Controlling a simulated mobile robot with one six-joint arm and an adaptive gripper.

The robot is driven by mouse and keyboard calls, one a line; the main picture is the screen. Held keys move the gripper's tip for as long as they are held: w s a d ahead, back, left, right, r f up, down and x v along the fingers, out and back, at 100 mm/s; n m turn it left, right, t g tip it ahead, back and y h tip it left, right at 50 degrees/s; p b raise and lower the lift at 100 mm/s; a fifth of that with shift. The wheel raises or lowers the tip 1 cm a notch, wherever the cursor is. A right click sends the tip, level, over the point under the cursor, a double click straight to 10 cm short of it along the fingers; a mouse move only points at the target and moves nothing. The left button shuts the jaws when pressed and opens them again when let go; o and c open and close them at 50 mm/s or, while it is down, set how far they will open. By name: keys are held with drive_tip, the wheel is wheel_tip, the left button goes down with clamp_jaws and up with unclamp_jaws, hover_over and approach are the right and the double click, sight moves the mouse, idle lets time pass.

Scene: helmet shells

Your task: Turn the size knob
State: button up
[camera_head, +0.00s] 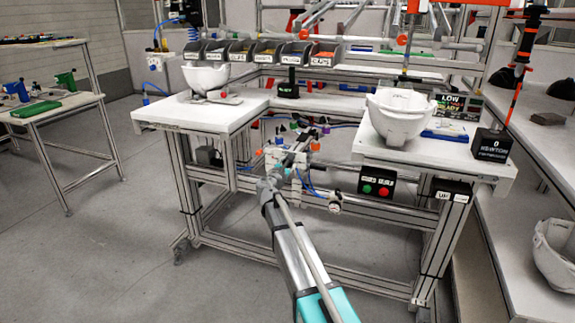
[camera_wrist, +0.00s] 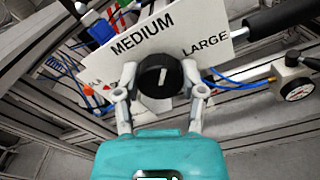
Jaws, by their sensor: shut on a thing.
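The size knob (camera_wrist: 160,76) is a round black knob with a white mark, in the middle of the wrist view. It sits in front of a white plate (camera_wrist: 132,27) lettered MEDIUM and LARGE; a further label at the left is partly hidden. The white mark stands nearly upright, below and between the words MEDIUM and LARGE. My gripper (camera_wrist: 160,84) has its two fingers closed against the left and right sides of the knob. In the head view my gripper (camera_head: 287,165) reaches the fixture at the bench's middle, where the knob is too small to make out.
A pressure gauge (camera_wrist: 296,88) and blue hoses (camera_wrist: 232,82) lie right of the knob. White helmet shells stand on the left bench (camera_head: 206,77) and the right bench (camera_head: 398,114). A box with green and red buttons (camera_head: 376,184) hangs at the right bench's front. The floor at left is clear.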

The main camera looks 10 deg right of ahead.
drive_tip(key=m, duration=0.4)
drive_tip(key=shift+m, duration=0.3)
drive_tip(key=m, duration=0.4)
drive_tip(key=shift+m, duration=0.4)
drive_tip(key=o, duration=1.1)
drive_tip(key=shift+o, duration=0.2)
drive_tip(key=v, duration=1.2)
